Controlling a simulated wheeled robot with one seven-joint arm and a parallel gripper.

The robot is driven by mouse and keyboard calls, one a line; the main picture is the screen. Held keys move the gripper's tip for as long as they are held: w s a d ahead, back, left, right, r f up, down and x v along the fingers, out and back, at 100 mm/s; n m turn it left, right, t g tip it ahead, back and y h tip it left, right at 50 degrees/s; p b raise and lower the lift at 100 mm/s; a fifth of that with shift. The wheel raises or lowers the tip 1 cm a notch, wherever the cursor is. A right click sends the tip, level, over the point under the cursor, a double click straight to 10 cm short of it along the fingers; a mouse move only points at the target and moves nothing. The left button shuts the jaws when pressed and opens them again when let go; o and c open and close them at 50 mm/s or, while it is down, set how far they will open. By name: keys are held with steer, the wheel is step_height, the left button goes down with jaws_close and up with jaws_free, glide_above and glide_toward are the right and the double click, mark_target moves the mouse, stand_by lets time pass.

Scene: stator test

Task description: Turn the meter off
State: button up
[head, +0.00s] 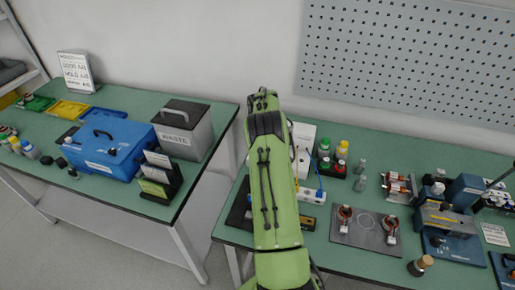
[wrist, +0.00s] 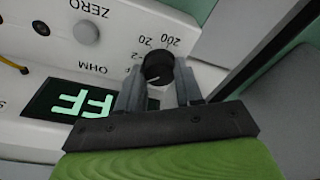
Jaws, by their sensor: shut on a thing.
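The meter (wrist: 110,55) is a white box with a black round knob (wrist: 157,66), seen close in the wrist view. Scale marks 2, 20 and 200 are printed around the knob, beside the word OHM. My gripper (wrist: 158,82) is shut on the knob, one finger on each side. A white line shows on the knob's near side, partly between the fingers. The dark display (wrist: 75,103) shows lit green characters like "FF"; its right part is hidden by my gripper. In the head view the meter (head: 303,135) is partly hidden behind my green arm, and my gripper is hidden there.
A grey button marked ZERO (wrist: 86,32) and sockets with plugged leads sit left of the knob. On the green bench stand bottles (head: 341,152), a grey plate (head: 365,229) with copper coils and a blue machine (head: 450,220). A blue toolbox (head: 108,145) stands on the left bench.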

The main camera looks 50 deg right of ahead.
steer(key=o, duration=0.8)
steer(key=shift+w+a, duration=0.1)
steer(key=shift+w, duration=0.15)
steer(key=shift+s, duration=0.1)
step_height(320, 180, up, 6)
steer(key=p, duration=0.4)
steer(key=shift+r+p, duration=0.2)
steer(key=shift+p, duration=0.15)
steer(key=shift+f, duration=0.2)
